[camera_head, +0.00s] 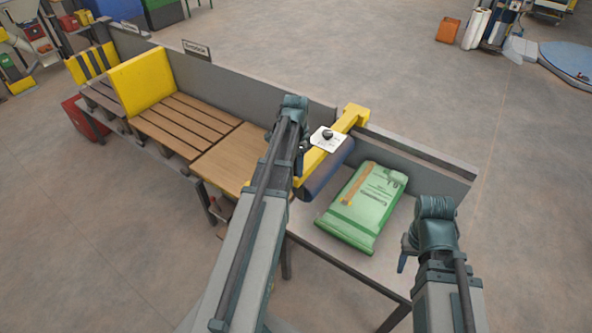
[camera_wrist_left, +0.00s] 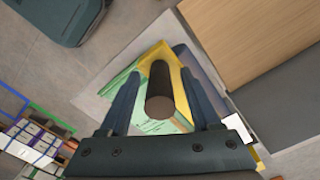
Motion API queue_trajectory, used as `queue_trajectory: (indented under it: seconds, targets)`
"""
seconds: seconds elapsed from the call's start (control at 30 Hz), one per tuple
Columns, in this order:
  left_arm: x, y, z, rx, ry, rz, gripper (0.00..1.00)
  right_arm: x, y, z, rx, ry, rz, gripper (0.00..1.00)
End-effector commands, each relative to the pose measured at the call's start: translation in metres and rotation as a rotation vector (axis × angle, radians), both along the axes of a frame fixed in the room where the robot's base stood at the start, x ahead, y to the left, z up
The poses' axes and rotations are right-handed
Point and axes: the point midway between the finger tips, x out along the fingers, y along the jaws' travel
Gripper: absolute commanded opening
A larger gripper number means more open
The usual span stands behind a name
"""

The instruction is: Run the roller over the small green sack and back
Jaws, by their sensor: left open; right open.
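The small green sack (camera_head: 365,205) lies flat on the grey end of the bench in the head view; part of it shows in the left wrist view (camera_wrist_left: 128,112). Beside its left edge is the dark blue roller (camera_head: 328,170), under a yellow arm (camera_head: 345,122). My left gripper (camera_head: 301,166) is at the roller's left end, mostly hidden by its own arm. In the left wrist view its open fingers (camera_wrist_left: 161,74) stand either side of a dark round handle (camera_wrist_left: 158,88), with gaps showing. My right gripper (camera_head: 404,256) is open and empty, right of the sack.
A wooden board (camera_head: 232,158) and slatted bench (camera_head: 182,122) extend left, with a yellow block (camera_head: 141,78) standing on them. A grey back wall (camera_head: 240,80) runs behind. A white plate with a black knob (camera_head: 327,134) sits near the yellow arm.

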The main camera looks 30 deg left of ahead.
Motion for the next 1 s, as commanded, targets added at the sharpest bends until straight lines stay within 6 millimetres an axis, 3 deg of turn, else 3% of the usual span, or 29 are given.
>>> queue_trajectory:
  seconds: [0.27,0.63,1.0]
  targets:
    - [0.0,0.0,-0.0008,0.0,0.0,0.0,0.64,-0.0001,0.0,-0.0008,0.0,0.0,0.0,0.5]
    - [0.0,0.0,-0.0009,0.0,0.0,0.0,0.0,-0.0001,0.0,-0.0009,0.0,0.0,0.0,0.5]
    - [0.0,0.0,-0.0009,0.0,0.0,0.0,0.0,-0.0001,0.0,-0.0009,0.0,0.0,0.0,0.5]
